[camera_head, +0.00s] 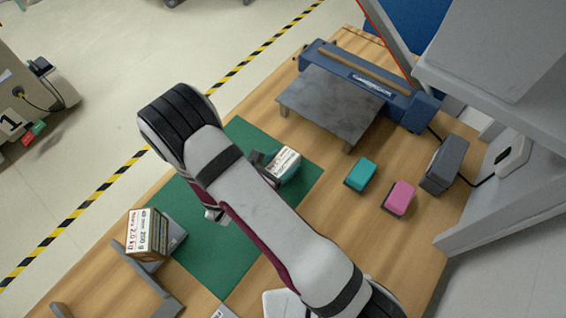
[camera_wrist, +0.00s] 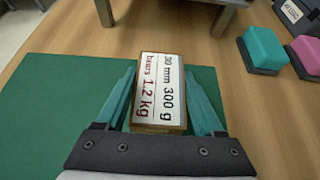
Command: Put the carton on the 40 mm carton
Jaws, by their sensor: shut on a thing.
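A carton (camera_wrist: 160,92) with a white label reading "30 mm 300 g" and "bears 1.2 kg" sits between the teal fingers of my gripper (camera_wrist: 160,105) in the wrist view. My gripper is shut on it. In the head view this carton (camera_head: 287,160) shows at the upper right of the green mat, partly hidden by my arm. I cannot tell whether it touches the mat. The 40 mm carton (camera_head: 148,232), brown with a white label, stands at the left in the head view, on or beside a grey bracket, well apart from my gripper.
The green mat (camera_head: 215,255) lies on the wooden table and is bare between the cartons. A grey metal plate stand (camera_head: 330,103) is behind the held carton. A teal block (camera_head: 361,173), a pink block (camera_head: 400,197) and a dark box (camera_head: 444,163) stand at the right.

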